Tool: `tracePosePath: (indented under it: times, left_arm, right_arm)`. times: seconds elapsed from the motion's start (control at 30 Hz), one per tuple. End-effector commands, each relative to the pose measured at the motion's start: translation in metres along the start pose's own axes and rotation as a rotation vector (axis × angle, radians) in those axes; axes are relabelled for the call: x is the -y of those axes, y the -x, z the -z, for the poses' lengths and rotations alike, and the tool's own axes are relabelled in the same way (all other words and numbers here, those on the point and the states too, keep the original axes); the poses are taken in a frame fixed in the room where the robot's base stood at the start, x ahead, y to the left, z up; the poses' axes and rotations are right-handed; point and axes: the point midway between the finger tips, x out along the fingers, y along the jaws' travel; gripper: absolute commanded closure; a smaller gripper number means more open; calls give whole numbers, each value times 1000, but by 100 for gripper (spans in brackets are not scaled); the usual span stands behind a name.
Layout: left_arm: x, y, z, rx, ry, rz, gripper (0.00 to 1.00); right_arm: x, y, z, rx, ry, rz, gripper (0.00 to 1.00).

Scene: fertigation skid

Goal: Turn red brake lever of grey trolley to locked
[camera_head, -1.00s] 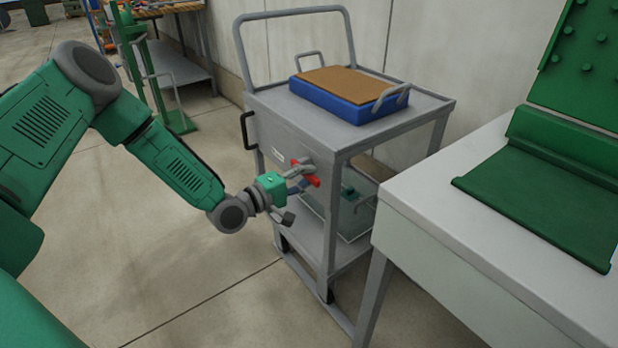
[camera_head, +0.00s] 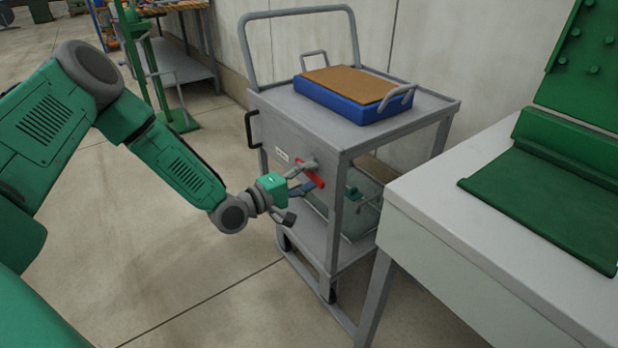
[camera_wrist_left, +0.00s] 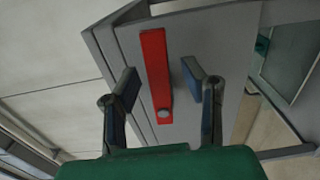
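The grey trolley (camera_head: 302,140) stands in the middle of the head view. Its red brake lever (camera_head: 311,178) is on the side panel facing my left arm. In the left wrist view the red lever (camera_wrist_left: 156,72) is a long bar with a round grey pivot near its lower end. My left gripper (camera_head: 303,178) is at the lever, and in the wrist view its two fingers (camera_wrist_left: 160,86) are spread, one on each side of the bar. Gaps show between the fingers and the bar, so it is not gripped. My right gripper is in neither view.
A blue tray with a brown top (camera_head: 341,100) sits on the trolley. A clear container (camera_head: 360,205) is on its lower shelf. A grey-white table (camera_head: 490,230) with green equipment stands close on the right.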

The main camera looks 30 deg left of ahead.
Motion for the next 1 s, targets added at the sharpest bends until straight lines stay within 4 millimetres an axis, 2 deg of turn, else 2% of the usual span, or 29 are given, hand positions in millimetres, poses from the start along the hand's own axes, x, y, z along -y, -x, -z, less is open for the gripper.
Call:
tracePosePath:
  times: [0.17, 0.4, 0.6, 0.77, 1.0]
  left_arm:
    - [0, 23, 1, -3, 3, 0, 62]
    - [2, 76, 4, -5, 7, 0, 62]
    - [3, 108, 4, -5, 7, 1, 62]
    - [4, 119, 3, -3, 5, 3, 62]
    - [4, 121, 3, -2, 5, 3, 62]
  right_arm:
    - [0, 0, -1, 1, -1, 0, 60]
    - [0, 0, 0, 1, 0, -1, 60]
    - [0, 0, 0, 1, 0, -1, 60]
    - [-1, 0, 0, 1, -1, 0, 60]
    - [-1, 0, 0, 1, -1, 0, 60]
